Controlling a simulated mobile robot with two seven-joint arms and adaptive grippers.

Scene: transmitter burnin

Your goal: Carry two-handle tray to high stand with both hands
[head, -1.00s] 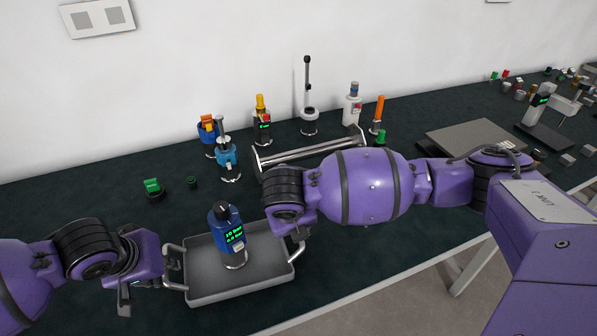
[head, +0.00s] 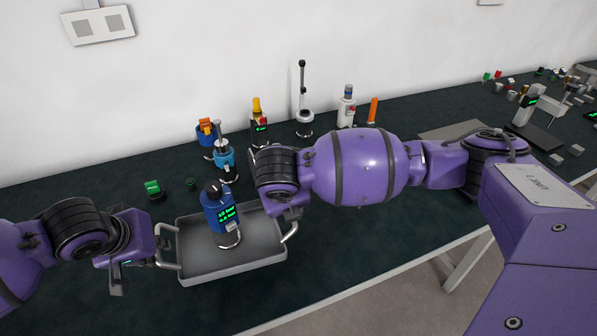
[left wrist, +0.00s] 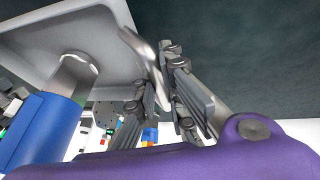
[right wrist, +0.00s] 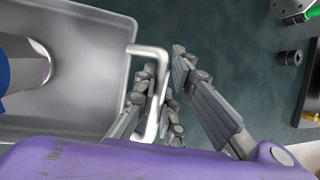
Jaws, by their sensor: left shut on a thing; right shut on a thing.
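The grey two-handle tray (head: 262,257) is in the lower middle of the head view, roughly level, with a blue cylindrical device (head: 217,213) with a green display upright on it. My left gripper (head: 140,262) is shut on the tray's left handle (head: 166,250); the left wrist view shows this handle (left wrist: 146,55) at the fingers (left wrist: 160,95). My right gripper (right wrist: 160,88) is shut on the right handle (right wrist: 150,60). In the head view my right arm hides most of those fingers. I cannot tell for certain which thing is the high stand.
Several devices stand behind the tray, including a light-blue one (head: 225,160), a yellow-topped one (head: 259,125) and a tall-stemmed one (head: 303,110). A green button (head: 153,190) is left of the tray. A flat grey plate (head: 440,131) lies behind my right arm. The front right tabletop is bare.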

